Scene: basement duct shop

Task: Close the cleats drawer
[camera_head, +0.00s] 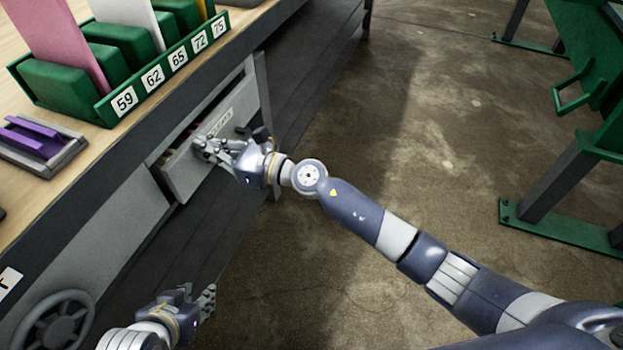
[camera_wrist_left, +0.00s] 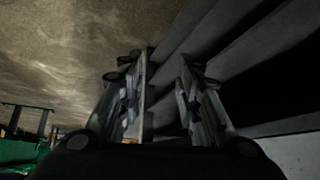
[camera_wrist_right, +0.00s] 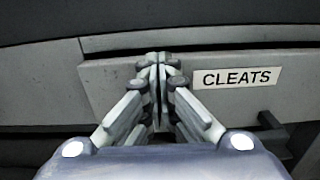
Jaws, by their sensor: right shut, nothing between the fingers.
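The cleats drawer (camera_head: 183,173) is a grey drawer under the workbench top. It stands partly open in the head view, with a dark gap behind its front. In the right wrist view its front (camera_wrist_right: 108,90) carries a white CLEATS label (camera_wrist_right: 240,78), and a dark handle (camera_wrist_right: 272,133) shows at lower right. My right gripper (camera_head: 203,149) is shut and empty, with its fingertips at the drawer front; it shows left of the label in the right wrist view (camera_wrist_right: 160,62). I cannot tell if they touch. My left gripper (camera_head: 210,298) is open and empty, low beside the bench; its fingers show apart in the left wrist view (camera_wrist_left: 163,72).
The workbench top (camera_head: 20,190) holds a green numbered rack (camera_head: 110,112) and a purple-and-grey item (camera_head: 40,142). A grey handwheel (camera_head: 55,322) is at lower left. Green-footed stands (camera_head: 560,228) are at right. The concrete floor (camera_head: 420,120) between is clear.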

